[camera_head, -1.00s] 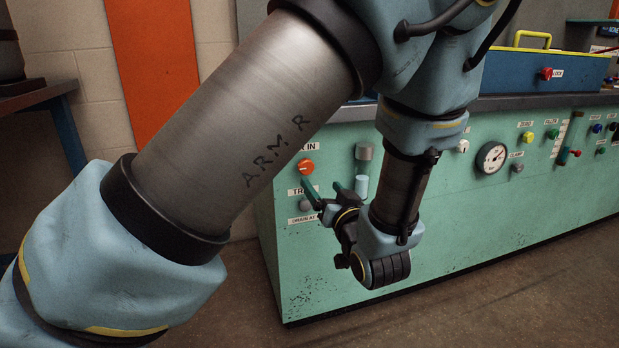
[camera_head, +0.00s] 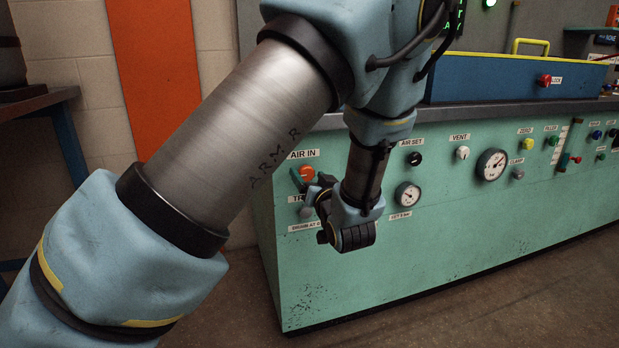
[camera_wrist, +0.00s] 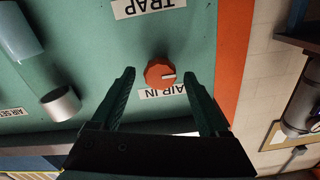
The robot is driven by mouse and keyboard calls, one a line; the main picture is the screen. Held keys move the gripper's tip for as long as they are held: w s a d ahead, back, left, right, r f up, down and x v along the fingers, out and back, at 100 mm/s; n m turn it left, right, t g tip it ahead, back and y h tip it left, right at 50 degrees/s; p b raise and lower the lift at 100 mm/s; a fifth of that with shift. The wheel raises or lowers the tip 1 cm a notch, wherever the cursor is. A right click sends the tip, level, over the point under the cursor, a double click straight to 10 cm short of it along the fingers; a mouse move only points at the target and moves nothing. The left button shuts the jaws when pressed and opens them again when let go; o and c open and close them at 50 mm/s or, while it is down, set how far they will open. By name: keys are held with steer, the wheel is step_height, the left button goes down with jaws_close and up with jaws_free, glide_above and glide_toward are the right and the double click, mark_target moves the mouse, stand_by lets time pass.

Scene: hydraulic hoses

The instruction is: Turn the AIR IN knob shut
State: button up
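The AIR IN knob (camera_head: 307,173) is a round orange knob on the green panel, under its label, partly covered by my gripper in the head view. In the wrist view the knob (camera_wrist: 157,72) has a white mark pointing right, and the AIR IN label (camera_wrist: 165,92) is upside down. My gripper (camera_wrist: 160,74) is open, with one green finger on each side of the knob and gaps between. I cannot tell whether the fingertips reach past the knob's face. My gripper also shows in the head view (camera_head: 305,182), at the knob.
The TRAP label (camera_wrist: 148,7) is beyond the knob. A gauge (camera_head: 407,194) and the AIR SET knob (camera_head: 414,159) sit right of my wrist.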

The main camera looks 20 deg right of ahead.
jaws_close()
stand_by(0.4)
steer(key=shift+f+n+b, duration=0.1)
steer(key=shift+n+b, duration=0.2)
steer(key=shift+n, duration=0.1)
steer(key=n+b, duration=0.2)
steer(key=n, duration=0.1)
steer(key=shift+f+n+b, duration=0.1)
steer(key=shift+n+b, duration=0.25)
steer(key=shift+n, duration=0.05)
steer(key=n+b, duration=0.4)
steer(key=shift+a+f+n, duration=0.1)
steer(key=shift+n, duration=0.2)
steer(key=n+b, duration=0.4)
steer(key=b, duration=0.1)
steer(key=n+b, duration=0.3)
steer(key=b, duration=0.1)
steer(key=shift+n, duration=0.4)
steer(key=shift+n+b, duration=0.45)
steer(key=shift+n, duration=0.05)
